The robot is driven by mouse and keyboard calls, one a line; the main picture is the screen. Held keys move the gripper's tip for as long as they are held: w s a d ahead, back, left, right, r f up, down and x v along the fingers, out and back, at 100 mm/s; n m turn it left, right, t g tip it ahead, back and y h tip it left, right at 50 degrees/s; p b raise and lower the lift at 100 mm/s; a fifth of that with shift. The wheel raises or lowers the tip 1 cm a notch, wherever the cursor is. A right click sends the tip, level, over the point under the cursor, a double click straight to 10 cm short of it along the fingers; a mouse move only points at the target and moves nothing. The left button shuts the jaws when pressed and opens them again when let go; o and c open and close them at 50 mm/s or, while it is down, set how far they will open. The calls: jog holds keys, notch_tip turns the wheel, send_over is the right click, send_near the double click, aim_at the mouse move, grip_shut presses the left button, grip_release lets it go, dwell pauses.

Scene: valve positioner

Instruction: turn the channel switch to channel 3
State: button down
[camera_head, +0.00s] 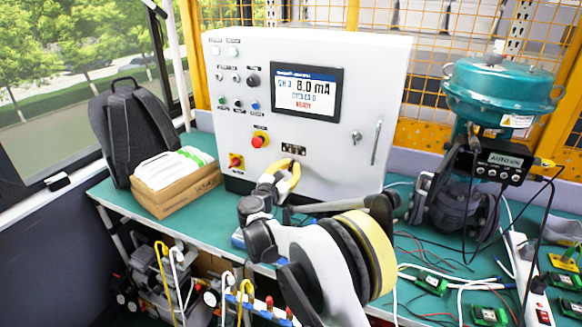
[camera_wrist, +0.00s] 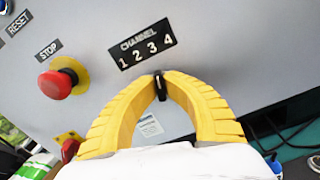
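The channel switch (camera_wrist: 158,88) is a small black knob below the black label plate (camera_wrist: 146,44) reading CHANNEL 1 2 3 4 in the wrist view. My gripper (camera_wrist: 159,80) has curved yellow fingers that come together at the switch, with its black part between the tips. The tips hide much of the knob, so its pointing direction is hard to read. In the head view my gripper (camera_head: 292,165) is at the lower front of the white control cabinet (camera_head: 340,165), just below the small label plate. The cabinet screen (camera_head: 307,94) appears to read CH 3, 8.0 mA.
A red emergency stop on a yellow base (camera_wrist: 58,82) is left of the switch. The cabinet has a handle (camera_head: 376,143) at its right. A box with papers (camera_head: 175,185) and a backpack (camera_head: 130,125) stand left. A teal valve actuator (camera_head: 498,85) and cables are right.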

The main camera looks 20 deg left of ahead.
jog(key=shift+w+r, duration=0.1)
jog(key=shift+r, duration=0.05)
jog(key=c, duration=1.6)
grip_release()
jog(key=shift+o, duration=0.5)
jog(key=s, duration=1.2)
jog(key=shift+a, duration=0.45)
